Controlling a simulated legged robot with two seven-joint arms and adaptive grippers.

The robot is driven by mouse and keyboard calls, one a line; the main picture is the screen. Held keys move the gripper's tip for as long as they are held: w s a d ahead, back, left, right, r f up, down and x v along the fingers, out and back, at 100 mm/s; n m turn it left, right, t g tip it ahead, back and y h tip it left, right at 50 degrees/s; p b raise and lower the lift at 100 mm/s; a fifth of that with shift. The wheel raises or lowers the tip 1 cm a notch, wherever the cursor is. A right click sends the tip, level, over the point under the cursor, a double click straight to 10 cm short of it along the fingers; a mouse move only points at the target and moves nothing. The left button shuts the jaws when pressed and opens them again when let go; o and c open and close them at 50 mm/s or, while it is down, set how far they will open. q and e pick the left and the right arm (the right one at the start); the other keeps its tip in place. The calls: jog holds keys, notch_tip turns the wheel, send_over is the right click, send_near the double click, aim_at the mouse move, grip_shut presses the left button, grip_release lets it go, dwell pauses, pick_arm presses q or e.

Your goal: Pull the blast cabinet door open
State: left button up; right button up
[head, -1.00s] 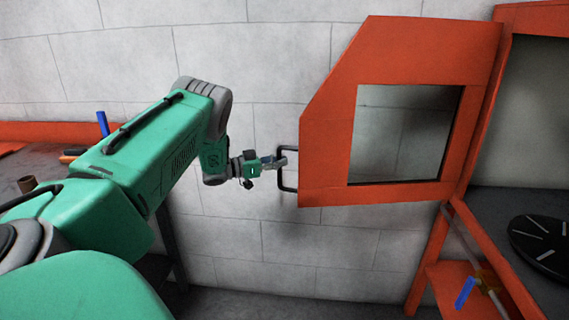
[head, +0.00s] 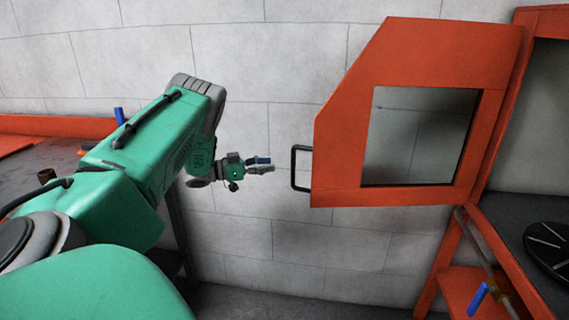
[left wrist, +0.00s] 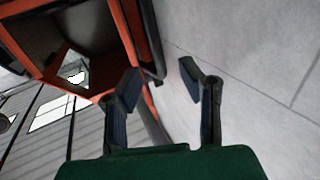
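The orange blast cabinet door (head: 340,150) with its dark window (head: 420,135) stands swung wide open to the left of the cabinet (head: 505,120). Its black handle (head: 294,168) is on the door's left edge. My left gripper (head: 272,165) is left of the handle, apart from it, with its fingers spread and nothing between them. In the left wrist view my left gripper (left wrist: 160,80) shows two separated fingertips, with the door's orange edge (left wrist: 133,35) beyond and to the left. My right gripper is in neither view.
A round black disc (head: 548,248) lies inside the cabinet at right. A blue-handled valve (head: 478,298) is below it. A bench with an orange back edge (head: 60,127) stands at left. The white block wall (head: 290,60) is behind.

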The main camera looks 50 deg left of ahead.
pick_arm(q)
jog(key=v, duration=0.4)
jog(key=shift+f, duration=0.1)
jog(key=shift+a, duration=0.15)
